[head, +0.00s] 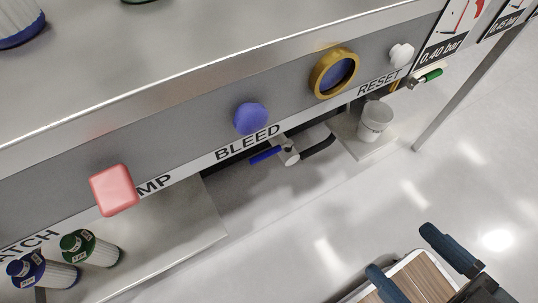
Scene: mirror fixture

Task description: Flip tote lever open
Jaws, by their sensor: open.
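A blue lever handle (266,155) sits on a pale valve fitting below the BLEED label, with a black curved hose or handle beside it. No label shows which lever belongs to a tote, and no tote is clearly in view. My gripper (402,251) is at the lower right, its dark blue fingers spread with nothing held between them. It is well apart from both levers.
A metal counter's front panel carries a red square button (114,190), a blue round button (250,118), a gold-ringed button (334,73) and a white knob (401,54). A white bucket (375,121) stands below. Open floor lies right of the counter.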

